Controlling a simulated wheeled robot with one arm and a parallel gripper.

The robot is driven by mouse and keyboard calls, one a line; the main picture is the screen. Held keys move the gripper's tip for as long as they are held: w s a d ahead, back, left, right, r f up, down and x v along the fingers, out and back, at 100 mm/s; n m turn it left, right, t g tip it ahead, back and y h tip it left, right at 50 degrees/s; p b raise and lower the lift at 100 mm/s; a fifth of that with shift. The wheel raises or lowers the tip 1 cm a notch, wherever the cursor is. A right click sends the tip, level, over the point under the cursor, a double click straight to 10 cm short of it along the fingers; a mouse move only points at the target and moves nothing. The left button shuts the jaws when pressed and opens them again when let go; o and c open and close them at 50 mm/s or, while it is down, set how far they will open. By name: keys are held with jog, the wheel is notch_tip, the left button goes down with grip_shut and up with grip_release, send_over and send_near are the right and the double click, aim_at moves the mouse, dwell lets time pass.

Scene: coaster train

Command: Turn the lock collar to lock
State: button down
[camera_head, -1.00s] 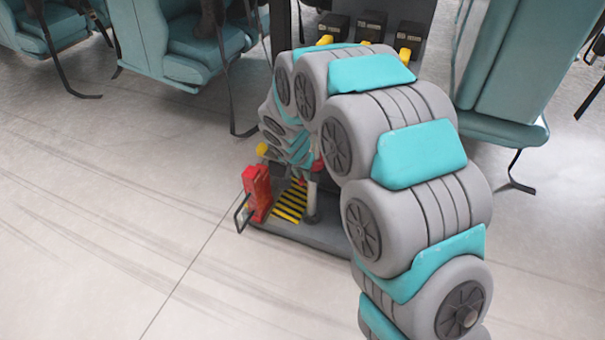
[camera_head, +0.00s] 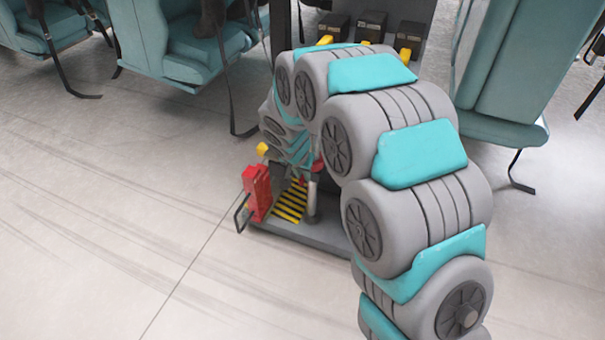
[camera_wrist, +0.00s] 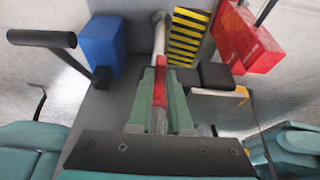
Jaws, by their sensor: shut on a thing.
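In the wrist view my gripper (camera_wrist: 161,76) has its two green fingers closed on either side of a red sleeve (camera_wrist: 160,92) on a pale bar; the sleeve looks like the lock collar. The bar's pale post (camera_wrist: 159,35) runs on beyond the fingertips, in line with them. The fingers cover the sides of the sleeve, so its turn angle and any lock mark cannot be read. In the head view the post (camera_head: 311,200) stands on the dark base plate, and my arm hides the gripper and most of the collar.
A red box (camera_head: 257,193) with a handle stands left of the post, beside a yellow-black striped plate (camera_head: 290,203). The wrist view shows a blue block (camera_wrist: 102,47) and a black handle (camera_wrist: 42,39) close by. Teal seats (camera_head: 200,50) stand behind. The floor at left is clear.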

jog(key=shift+s+d+n+y+p, duration=0.1)
jog(key=shift+d+n+y+p, duration=0.5)
jog(key=shift+d+n, duration=0.45)
jog(key=shift+s+d+n+y+p, duration=0.1)
jog(key=shift+d+n+y+p, duration=0.45)
jog(key=shift+n, duration=0.8)
jog(key=shift+d, duration=0.15)
jog(key=c, duration=0.8)
grip_release()
jog(key=shift+c, duration=0.2)
jog(key=shift+s+r, duration=0.1)
jog(key=v, duration=0.7)
jog(key=shift+r, duration=0.3)
jog(key=shift+s, duration=0.15)
jog(key=shift+c, duration=0.4)
